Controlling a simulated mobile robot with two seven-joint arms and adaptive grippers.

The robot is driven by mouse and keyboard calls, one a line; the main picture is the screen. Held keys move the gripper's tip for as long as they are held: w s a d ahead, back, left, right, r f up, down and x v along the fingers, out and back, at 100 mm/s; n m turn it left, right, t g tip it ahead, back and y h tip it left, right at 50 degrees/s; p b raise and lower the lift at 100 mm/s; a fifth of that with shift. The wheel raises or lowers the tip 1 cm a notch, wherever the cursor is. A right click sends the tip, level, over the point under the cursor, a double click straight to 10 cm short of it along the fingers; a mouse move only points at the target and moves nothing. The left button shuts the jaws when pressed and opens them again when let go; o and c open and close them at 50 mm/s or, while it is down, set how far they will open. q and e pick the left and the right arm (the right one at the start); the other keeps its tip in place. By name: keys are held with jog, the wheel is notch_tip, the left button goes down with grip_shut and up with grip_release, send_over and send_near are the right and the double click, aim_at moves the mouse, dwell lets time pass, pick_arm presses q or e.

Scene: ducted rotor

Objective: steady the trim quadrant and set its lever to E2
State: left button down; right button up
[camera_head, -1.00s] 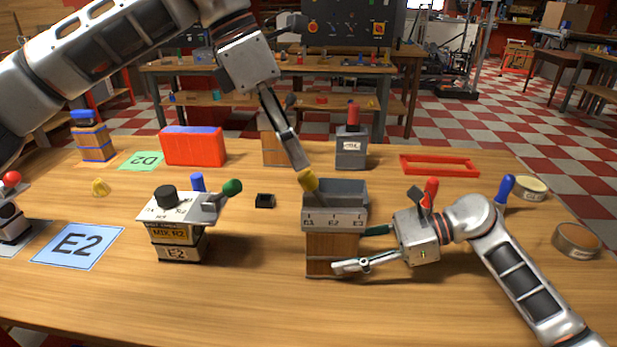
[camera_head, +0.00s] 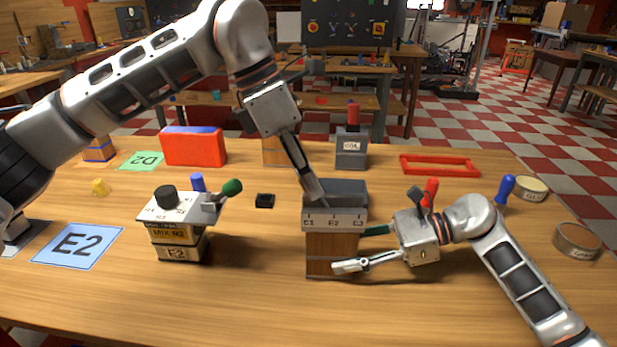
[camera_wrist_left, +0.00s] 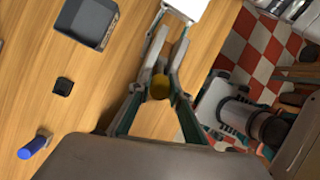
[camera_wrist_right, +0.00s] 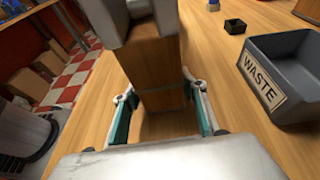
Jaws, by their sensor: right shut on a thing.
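The trim quadrant (camera_head: 335,222) is a wooden block with a pale scale plate on top, E2 marked in the middle. It stands upright on the table. My right gripper (camera_head: 358,250) is shut on its wooden block low down from the right; the block also shows between the fingers in the right wrist view (camera_wrist_right: 155,65). My left gripper (camera_head: 317,196) points down at the top of the quadrant. In the left wrist view the lever's yellow knob (camera_wrist_left: 160,87) is between its open fingers; contact is unclear. The head view hides the knob and the lever's setting.
A grey waste bin (camera_wrist_right: 285,75) stands close behind the quadrant. A small black tray (camera_head: 265,201) lies between. The front of the table is clear.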

pick_arm(q)
jog(key=shift+d, duration=0.1)
jog(key=shift+d+r+y, duration=0.2)
jog(key=shift+d+y, duration=0.25)
jog(key=shift+y, duration=0.15)
jog(key=shift+d+r+y, duration=0.15)
jog(key=shift+d+y, duration=0.3)
jog(key=shift+y, duration=0.15)
jog(key=shift+w+d+y, duration=0.1)
jog(key=shift+d+y, duration=1.15)
jog(key=shift+y, duration=0.55)
jog(key=c, duration=1.8)
grip_release()
jog(key=shift+r, duration=0.15)
